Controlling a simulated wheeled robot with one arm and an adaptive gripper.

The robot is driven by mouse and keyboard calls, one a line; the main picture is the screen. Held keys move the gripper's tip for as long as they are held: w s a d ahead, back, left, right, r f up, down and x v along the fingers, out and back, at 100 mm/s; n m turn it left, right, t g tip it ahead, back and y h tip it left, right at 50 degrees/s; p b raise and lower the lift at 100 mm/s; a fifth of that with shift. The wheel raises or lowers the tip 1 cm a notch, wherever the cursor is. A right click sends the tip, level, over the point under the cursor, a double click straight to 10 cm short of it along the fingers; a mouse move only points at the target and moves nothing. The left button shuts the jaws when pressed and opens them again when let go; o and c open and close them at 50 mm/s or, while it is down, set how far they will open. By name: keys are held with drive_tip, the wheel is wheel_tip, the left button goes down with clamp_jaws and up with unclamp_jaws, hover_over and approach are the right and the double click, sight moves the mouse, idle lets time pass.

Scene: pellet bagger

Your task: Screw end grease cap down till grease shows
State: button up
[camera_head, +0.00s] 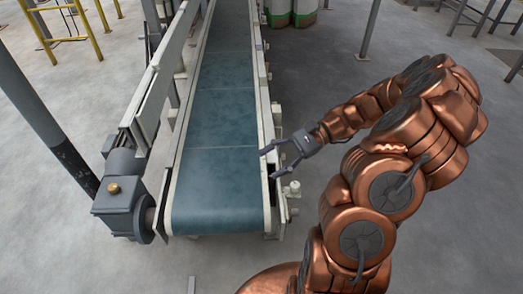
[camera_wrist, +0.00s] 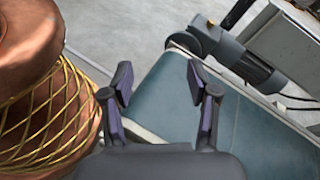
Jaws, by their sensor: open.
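My gripper (camera_head: 268,164) is open and empty, with its fingers reaching toward the right edge of the conveyor near its front end. Both fingers also show apart in the wrist view (camera_wrist: 160,85), with nothing between them. A small pale fitting with a rounded top (camera_head: 293,188) sticks out at the conveyor's right front side, just right of and below the fingertips. A brass-coloured cap (camera_head: 113,188) sits on the grey gearbox (camera_head: 122,206) at the left front. I cannot tell which of these is the end grease cap. No grease is visible.
The blue-green conveyor belt (camera_head: 218,160) runs away between pale side rails. A dark post (camera_head: 45,115) leans at the left, and yellow railings (camera_head: 75,22) stand behind. The floor right of the conveyor is mostly clear.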

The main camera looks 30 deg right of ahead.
drive_tip(key=s+a+r+n+g+h+p, duration=0.2)
drive_tip(key=a+r+n+p, duration=0.1)
drive_tip(key=a+r, duration=0.1)
drive_tip(key=shift+s+a+r, duration=0.15)
drive_tip(key=shift+a+r, duration=0.1)
drive_tip(key=shift+r, duration=0.65)
